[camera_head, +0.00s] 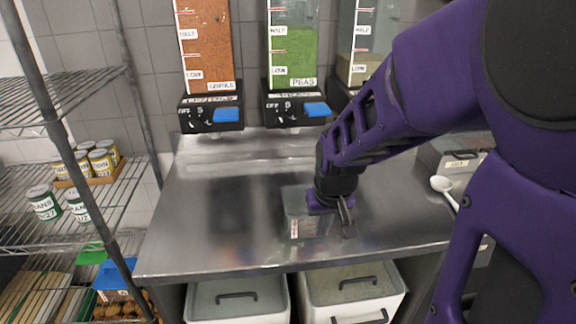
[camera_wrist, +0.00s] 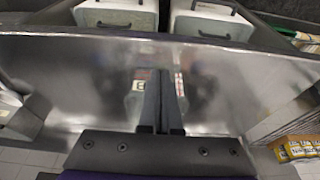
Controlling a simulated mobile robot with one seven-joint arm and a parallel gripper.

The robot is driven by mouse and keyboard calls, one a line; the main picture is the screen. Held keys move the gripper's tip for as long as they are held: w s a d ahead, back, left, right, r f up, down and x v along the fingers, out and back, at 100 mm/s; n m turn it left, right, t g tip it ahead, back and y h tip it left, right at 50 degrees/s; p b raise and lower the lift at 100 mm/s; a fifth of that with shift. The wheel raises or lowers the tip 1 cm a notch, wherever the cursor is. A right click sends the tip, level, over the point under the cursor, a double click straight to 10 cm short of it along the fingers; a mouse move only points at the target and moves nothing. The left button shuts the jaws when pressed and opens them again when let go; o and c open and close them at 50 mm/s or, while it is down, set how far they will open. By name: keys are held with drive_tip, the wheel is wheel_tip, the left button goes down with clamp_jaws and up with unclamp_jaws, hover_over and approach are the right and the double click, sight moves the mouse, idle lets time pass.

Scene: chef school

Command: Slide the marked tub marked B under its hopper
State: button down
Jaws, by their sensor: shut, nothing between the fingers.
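A clear tub (camera_head: 294,208) stands on the steel counter (camera_head: 220,225), partly hidden by my gripper. Its small front label is too small to read in the head view. In the wrist view the tub (camera_wrist: 134,108) shows on both sides of the fingers, with a partly covered letter label and red marks. My gripper (camera_head: 347,228) is shut and empty, at the tub's right side in the head view; I cannot tell whether it touches. In the wrist view its fingers (camera_wrist: 163,98) are together. The lentils hopper (camera_head: 207,50) and peas hopper (camera_head: 294,50) hang behind the counter.
A third hopper (camera_head: 362,55) is partly behind my arm. A white spoon (camera_head: 443,188) lies at the right. A wire shelf (camera_head: 60,205) with cans stands left. White bins (camera_head: 237,300) sit below the counter. The counter's left part is clear.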

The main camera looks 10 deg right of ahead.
sight(315, 254)
drive_tip(key=b+x, duration=0.5)
drive_tip(key=x, duration=0.5)
drive_tip(key=shift+s, duration=0.1)
drive_tip(key=w, duration=0.3)
drive_tip(key=shift+w+r+p, duration=0.15)
drive_tip(key=shift+r+p, duration=0.15)
drive_tip(key=shift+r, duration=0.05)
drive_tip(key=shift+w, duration=0.4)
